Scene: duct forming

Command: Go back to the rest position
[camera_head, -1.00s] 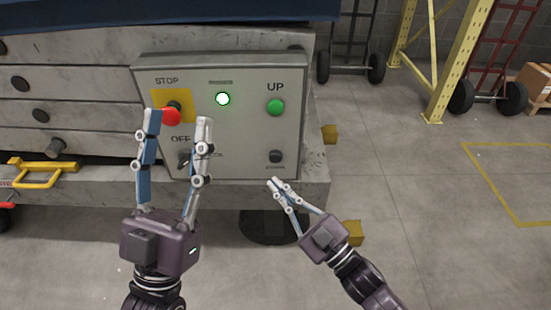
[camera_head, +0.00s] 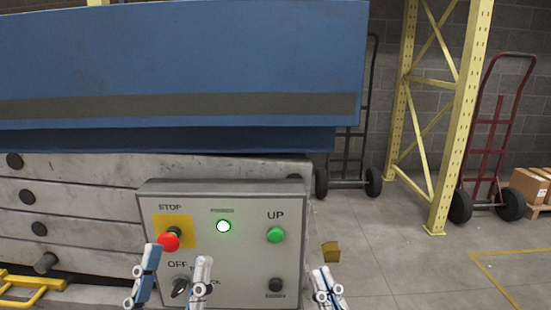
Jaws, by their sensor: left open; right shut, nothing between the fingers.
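The grey control panel (camera_head: 250,255) stands in front of me at the lower middle. It has a red STOP button (camera_head: 168,242) on a yellow plate, a lit white-green lamp (camera_head: 223,226), a green UP button (camera_head: 275,235), a black OFF switch (camera_head: 179,288) and a black lower button (camera_head: 275,285). My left gripper (camera_head: 176,265) is open, its fingers apart in front of the panel's lower left, with nothing between them. My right gripper (camera_head: 323,272) is shut and empty at the panel's lower right edge. Both gripper bodies are below the picture.
A blue lift platform (camera_head: 180,60) spans the upper left above grey stacked beams (camera_head: 80,195). A yellow handle (camera_head: 30,288) is at lower left. A yellow rack (camera_head: 455,120), hand trucks (camera_head: 495,140) and boxes (camera_head: 528,186) stand at right.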

